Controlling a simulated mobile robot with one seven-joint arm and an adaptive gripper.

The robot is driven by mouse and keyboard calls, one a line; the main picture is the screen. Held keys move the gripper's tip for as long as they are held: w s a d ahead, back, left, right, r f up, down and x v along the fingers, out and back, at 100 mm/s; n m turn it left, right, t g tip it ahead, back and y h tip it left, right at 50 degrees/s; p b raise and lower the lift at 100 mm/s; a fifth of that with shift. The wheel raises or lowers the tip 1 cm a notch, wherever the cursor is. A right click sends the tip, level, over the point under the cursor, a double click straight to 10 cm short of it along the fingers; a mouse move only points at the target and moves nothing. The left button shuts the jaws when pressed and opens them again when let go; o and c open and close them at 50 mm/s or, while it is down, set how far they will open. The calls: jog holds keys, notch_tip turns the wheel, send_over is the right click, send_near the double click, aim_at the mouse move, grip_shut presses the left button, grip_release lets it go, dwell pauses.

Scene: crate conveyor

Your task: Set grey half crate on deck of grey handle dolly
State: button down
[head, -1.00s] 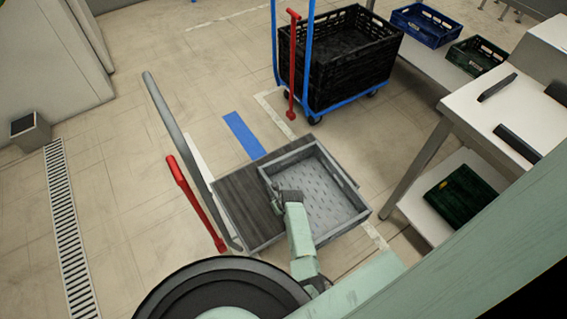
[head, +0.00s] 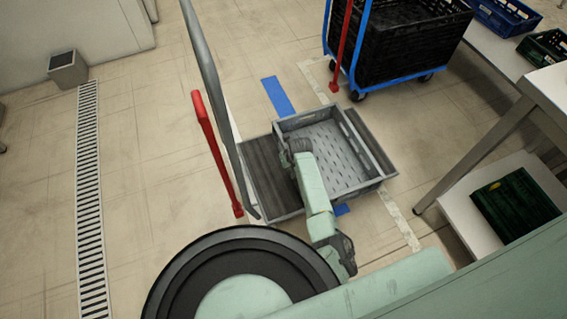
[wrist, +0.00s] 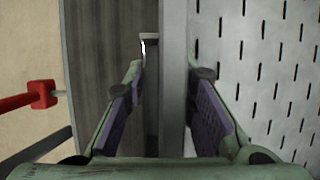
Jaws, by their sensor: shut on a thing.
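The grey half crate (head: 382,166) is empty, with a slotted floor. It is over the dark planked deck of the grey handle dolly (head: 258,168), and deck shows to its left and right. I cannot tell whether its base touches the deck. My gripper (head: 287,158) is shut on the crate's left wall. In the wrist view my gripper (wrist: 171,78) has one finger on each side of the crate wall (wrist: 173,45), with deck planks (wrist: 90,60) at left. The dolly's tall grey handle (head: 212,85) rises at its left side.
A red lever (head: 217,150) stands left of the dolly handle. A blue-framed trolley (head: 408,84) with a black crate (head: 395,50) is behind right. A white table (head: 540,88) and lower shelf with a dark green crate (head: 515,203) are at right.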

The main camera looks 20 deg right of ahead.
jog(key=w+b, duration=0.2)
jog(key=w+f+b, duration=0.1)
jog(key=b, duration=0.1)
jog(key=shift+w, duration=0.4)
jog(key=b+x, duration=0.3)
jog(key=b, duration=0.3)
jog(key=shift+w+a+f, duration=0.15)
jog(key=shift+w, duration=0.1)
jog(key=c, duration=1.3)
grip_release()
jog(key=shift+c, duration=0.2)
